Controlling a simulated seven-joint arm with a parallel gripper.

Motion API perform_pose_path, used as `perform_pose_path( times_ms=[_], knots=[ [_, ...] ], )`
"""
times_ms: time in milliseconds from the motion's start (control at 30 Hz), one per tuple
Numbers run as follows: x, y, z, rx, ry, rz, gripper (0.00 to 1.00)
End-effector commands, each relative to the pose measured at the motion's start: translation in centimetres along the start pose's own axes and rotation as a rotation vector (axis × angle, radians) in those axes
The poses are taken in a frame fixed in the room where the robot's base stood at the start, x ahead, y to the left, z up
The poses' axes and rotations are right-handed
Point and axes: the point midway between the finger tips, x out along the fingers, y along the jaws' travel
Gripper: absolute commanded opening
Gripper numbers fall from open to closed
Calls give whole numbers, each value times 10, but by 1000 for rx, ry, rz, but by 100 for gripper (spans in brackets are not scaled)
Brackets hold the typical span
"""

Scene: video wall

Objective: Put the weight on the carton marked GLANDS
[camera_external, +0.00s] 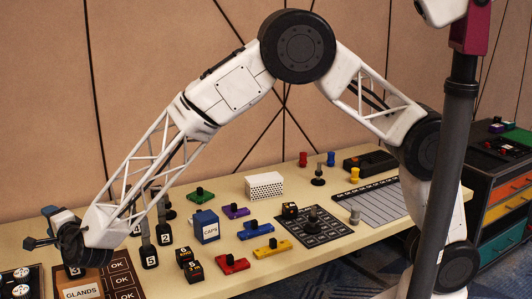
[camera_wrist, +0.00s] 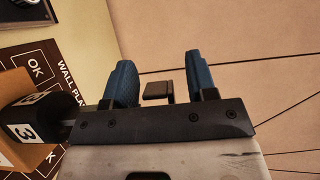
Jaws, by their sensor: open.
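The brown carton (camera_external: 82,286) marked GLANDS stands at the front left of the table. A black weight (camera_external: 73,271) with a white number label sits on its top, partly hidden by my wrist. In the wrist view the weight (camera_wrist: 28,122) shows a 3, with the carton (camera_wrist: 12,88) beneath it at the left edge. My gripper (camera_external: 42,229) is above and to the left of the carton, pointing left. In the wrist view its blue fingers (camera_wrist: 158,78) are apart and do not hold the weight. A small dark block shows between them; I cannot tell what it is.
Several other black weights (camera_external: 149,259) with tall posts stand right of the carton, close to my forearm. A blue CAPS carton (camera_external: 207,228) stands beyond. A card with OK squares (camera_external: 122,270) lies beside the GLANDS carton. Dials (camera_external: 16,280) are at far left.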

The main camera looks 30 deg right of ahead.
Motion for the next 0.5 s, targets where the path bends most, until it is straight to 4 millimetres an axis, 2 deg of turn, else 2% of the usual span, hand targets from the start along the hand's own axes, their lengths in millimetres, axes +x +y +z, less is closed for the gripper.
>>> perform_pose_path(
  times_ms=[267, 500],
  knots=[
    [-16, -2, 1, 0, -1, 0, 52],
    [-49, -3, 1, 0, -2, -1, 52]
  ],
)
